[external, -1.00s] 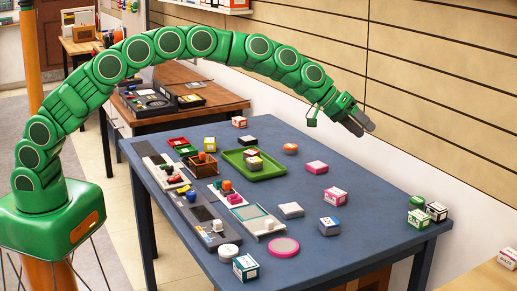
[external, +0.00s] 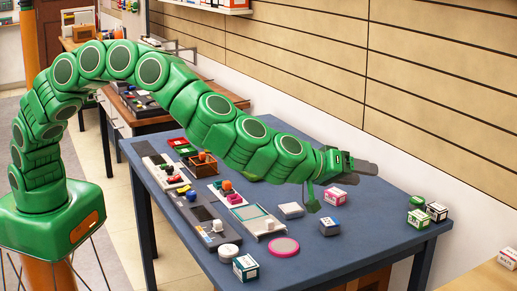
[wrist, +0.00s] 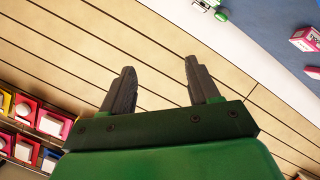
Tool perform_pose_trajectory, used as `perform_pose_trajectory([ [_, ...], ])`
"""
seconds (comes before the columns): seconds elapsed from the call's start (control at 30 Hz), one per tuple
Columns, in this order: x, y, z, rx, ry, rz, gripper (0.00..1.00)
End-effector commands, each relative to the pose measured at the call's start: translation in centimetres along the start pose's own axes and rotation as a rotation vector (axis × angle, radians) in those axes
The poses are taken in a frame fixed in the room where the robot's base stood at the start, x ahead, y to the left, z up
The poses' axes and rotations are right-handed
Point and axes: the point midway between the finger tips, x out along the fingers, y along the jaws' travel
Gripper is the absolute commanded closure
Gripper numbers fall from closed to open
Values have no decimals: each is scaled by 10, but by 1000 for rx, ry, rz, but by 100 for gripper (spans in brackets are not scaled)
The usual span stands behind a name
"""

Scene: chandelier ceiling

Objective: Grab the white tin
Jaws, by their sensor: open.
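A round white tin (external: 228,252) sits near the front left edge of the blue table (external: 310,270). It is the only round white tin I can make out and does not show in the wrist view. My gripper (external: 372,168) is above the far right part of the table, well away from the tin and pointing right toward the wall. In the wrist view my gripper (wrist: 160,66) has its two dark fingers apart with nothing between them.
A green-and-white box (external: 245,267) stands close to the tin, with a pink disc (external: 284,247) to its right. A dark tray-like device (external: 200,220) lies behind it. A pink-and-white box (external: 335,194) is below my gripper. The panelled wall (external: 440,90) runs behind the table.

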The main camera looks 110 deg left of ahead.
Motion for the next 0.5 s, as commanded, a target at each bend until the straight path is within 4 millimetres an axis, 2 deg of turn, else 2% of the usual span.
perform_pose_trajectory([
  [0.03, -17, -6, 14, 12, 18, -34, 39],
  [0.2, -71, -38, 43, 75, 101, -170, 39],
  [0.4, -147, -84, 66, 200, 203, -337, 39],
  [0.5, -183, -105, 70, 270, 252, -409, 39],
])
